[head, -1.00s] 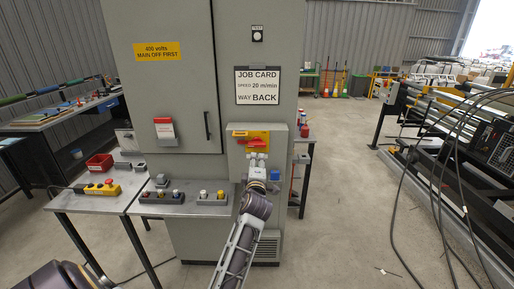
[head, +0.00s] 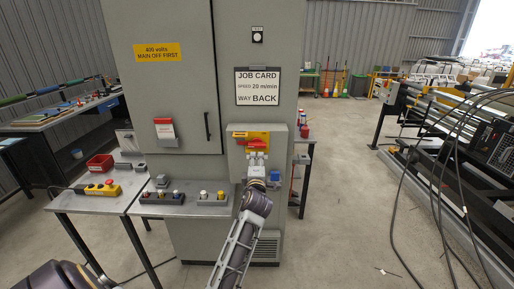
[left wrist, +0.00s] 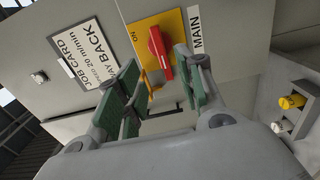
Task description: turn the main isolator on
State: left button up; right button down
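The main isolator is a red handle (left wrist: 160,52) on a yellow plate (left wrist: 176,24) marked ON, beside a MAIN label (left wrist: 197,32). In the head view the handle (head: 257,146) lies across the plate on a grey box on the cabinet front. My left gripper (left wrist: 165,80) is just in front of the plate, its green-padded fingers apart, one on each side of the handle's near end. I cannot tell whether either finger touches it. In the head view my left gripper (head: 256,158) partly covers the box below the handle. My right gripper is not in view.
A job card (head: 257,86) hangs on the cabinet above the isolator. A bench with push-button boxes (head: 162,197) and a yellow pendant (head: 98,188) stands at the left. A small table with bottles (head: 304,130) is close on the right. Open floor (head: 340,200) lies further right.

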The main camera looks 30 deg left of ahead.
aim_at(257, 147)
pick_arm(q)
jog(key=shift+p+x, duration=1.9)
jog(key=shift+x, duration=4.35)
jog(key=shift+s+a, duration=0.1)
grip_shut()
